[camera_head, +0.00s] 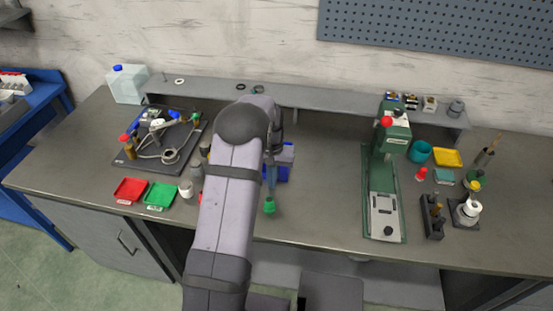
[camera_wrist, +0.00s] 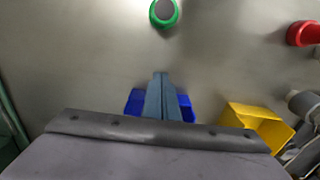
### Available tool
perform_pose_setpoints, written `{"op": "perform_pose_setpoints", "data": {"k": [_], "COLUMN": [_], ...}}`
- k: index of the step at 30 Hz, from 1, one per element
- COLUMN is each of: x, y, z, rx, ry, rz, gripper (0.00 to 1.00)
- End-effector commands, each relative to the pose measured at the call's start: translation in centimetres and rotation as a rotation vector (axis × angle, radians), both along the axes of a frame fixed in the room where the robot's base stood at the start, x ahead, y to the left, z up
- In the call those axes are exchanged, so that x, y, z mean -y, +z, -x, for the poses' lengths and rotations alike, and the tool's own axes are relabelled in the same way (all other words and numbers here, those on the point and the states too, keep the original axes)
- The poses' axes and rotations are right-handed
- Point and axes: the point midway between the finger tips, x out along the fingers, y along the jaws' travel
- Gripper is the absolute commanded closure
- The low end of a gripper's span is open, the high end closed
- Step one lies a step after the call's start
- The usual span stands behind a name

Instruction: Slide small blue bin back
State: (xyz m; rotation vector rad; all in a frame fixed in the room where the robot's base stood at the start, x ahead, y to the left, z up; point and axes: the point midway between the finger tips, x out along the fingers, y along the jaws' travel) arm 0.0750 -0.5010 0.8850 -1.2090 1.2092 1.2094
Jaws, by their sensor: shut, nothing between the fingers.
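The small blue bin (camera_head: 284,173) sits on the bench top just right of my arm in the head view, partly hidden by my gripper. In the wrist view, parts of the blue bin (camera_wrist: 132,103) show on both sides of my fingers, and its middle is hidden behind them. My gripper (camera_wrist: 161,76) is shut with nothing between its fingers. The gripper (camera_head: 270,184) points down at the bin in the head view. I cannot tell whether the fingers touch it.
A green-capped item (camera_head: 269,206) stands in front of the bin. A green press (camera_head: 383,195) stands to the right. Red (camera_head: 131,189) and green (camera_head: 160,195) trays lie left of my arm. A raised shelf (camera_head: 320,99) runs along the back. Bench between bin and press is clear.

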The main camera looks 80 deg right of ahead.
Motion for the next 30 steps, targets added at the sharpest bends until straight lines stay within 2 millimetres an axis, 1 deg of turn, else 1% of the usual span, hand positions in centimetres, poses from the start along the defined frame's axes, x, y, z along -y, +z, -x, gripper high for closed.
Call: {"op": "perform_pose_setpoints", "data": {"k": [23,30], "x": [0.00,0.51], "y": [0.41,0.36], "z": [0.00,-0.03], "rx": [0.000,0.000], "ry": [0.000,0.000], "rz": [0.000,0.000], "gripper": [1.00,1.00]}}
